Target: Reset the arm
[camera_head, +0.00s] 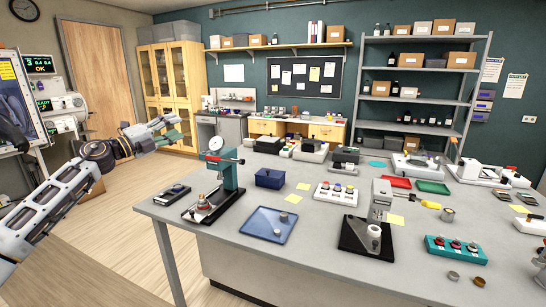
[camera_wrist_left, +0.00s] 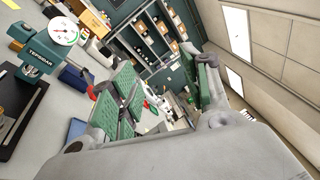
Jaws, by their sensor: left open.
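My left arm comes in from the left in the head view, stretched out over the floor to the left of the bench. My left gripper (camera_head: 172,127) is at its end, raised, with green finger pads. In the left wrist view its two fingers (camera_wrist_left: 168,88) stand apart, with nothing held between them. The gripper is left of the green press with a dial gauge (camera_head: 229,174) and touches nothing that I can see.
The grey bench (camera_head: 325,208) bears a blue tray (camera_head: 267,225), a blue box (camera_head: 269,178), a black-based stand (camera_head: 366,238) and a teal block with knobs (camera_head: 456,249). The press also shows in the left wrist view (camera_wrist_left: 38,60). Open floor (camera_head: 110,205) lies left of the bench.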

